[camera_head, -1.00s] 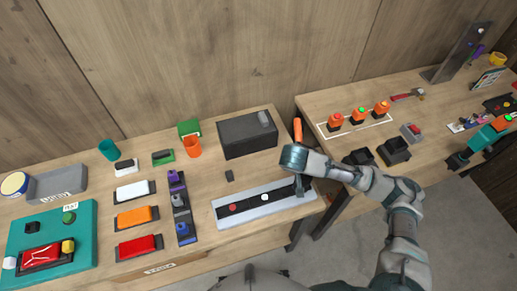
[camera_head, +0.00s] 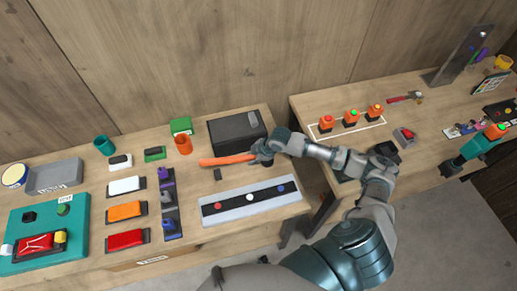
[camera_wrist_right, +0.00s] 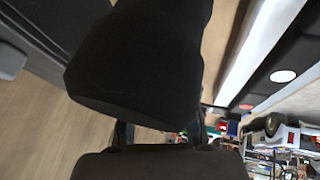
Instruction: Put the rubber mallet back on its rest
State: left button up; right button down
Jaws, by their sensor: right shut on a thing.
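The rubber mallet shows as an orange handle (camera_head: 225,160) lying roughly level and pointing left, above the left bench. My right gripper (camera_head: 262,153) is shut on the mallet near the handle's right end, in front of the dark grey box. The gripper hides the mallet's head in the head view. In the right wrist view a large black block (camera_wrist_right: 140,60), probably the mallet's head, fills the upper middle. I cannot tell for certain which item is the rest; a small dark block (camera_head: 217,174) stands below the handle. My left gripper is not in view.
The dark grey box (camera_head: 228,133) stands behind the gripper. A light panel (camera_head: 235,211) with red, white and blue dots lies in front. A gap separates the two benches.

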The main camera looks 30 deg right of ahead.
jog(key=d+n, duration=0.1)
jog(key=w+d+f+n, duration=0.1)
jog(key=d+n+g+y+b, duration=0.1)
jog(key=d, duration=0.1)
jog(key=shift+w+f, duration=0.15)
jog(key=shift+f, duration=0.15)
jog(key=shift+a+f+b, duration=0.15)
jog(key=shift+f+b, duration=0.7)
jog(key=shift+a+f+b, duration=0.1)
jog(key=shift+f+b, duration=0.75)
jog(key=shift+f, duration=0.1)
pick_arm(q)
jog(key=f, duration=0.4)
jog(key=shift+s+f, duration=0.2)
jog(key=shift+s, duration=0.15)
pick_arm(e)
jog(key=shift+f, duration=0.1)
